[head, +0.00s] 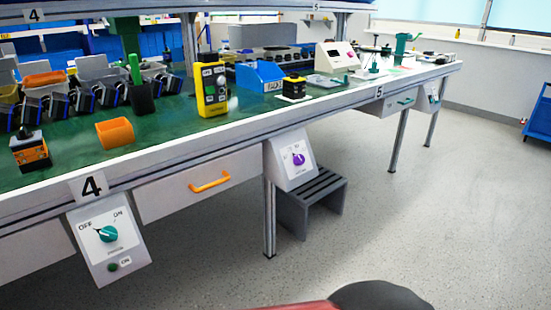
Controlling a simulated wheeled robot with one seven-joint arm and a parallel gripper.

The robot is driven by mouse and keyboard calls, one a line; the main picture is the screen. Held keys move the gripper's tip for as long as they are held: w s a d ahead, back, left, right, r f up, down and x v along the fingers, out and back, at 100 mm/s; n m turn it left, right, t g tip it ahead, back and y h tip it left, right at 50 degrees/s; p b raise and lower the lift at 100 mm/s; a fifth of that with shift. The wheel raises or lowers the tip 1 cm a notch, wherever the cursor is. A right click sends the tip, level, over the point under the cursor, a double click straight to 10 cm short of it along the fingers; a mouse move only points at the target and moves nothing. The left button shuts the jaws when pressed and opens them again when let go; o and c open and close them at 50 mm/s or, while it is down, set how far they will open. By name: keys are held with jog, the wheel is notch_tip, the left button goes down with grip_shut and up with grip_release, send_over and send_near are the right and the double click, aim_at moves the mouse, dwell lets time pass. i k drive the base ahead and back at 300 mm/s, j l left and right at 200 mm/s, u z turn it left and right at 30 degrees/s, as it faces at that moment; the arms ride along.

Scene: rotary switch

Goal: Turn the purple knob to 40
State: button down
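The purple knob (298,159) sits on a small white control box (278,161) that hangs under the bench's front edge, a little right of the picture's middle. The dial marks around the knob are too small to read, so I cannot tell its setting. My gripper does not show in this view. Only a red and black part of my own body shows at the bottom edge, well apart from the knob.
Another box with a teal knob (108,233), marked OFF and ON, hangs at the left. Between the boxes is a drawer with an orange handle (209,181). A grey step stool (312,200) stands behind the purple knob's box. The floor (420,220) at right is clear.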

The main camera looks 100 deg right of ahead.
aim_at(298, 160)
jog(key=z, duration=3.75)
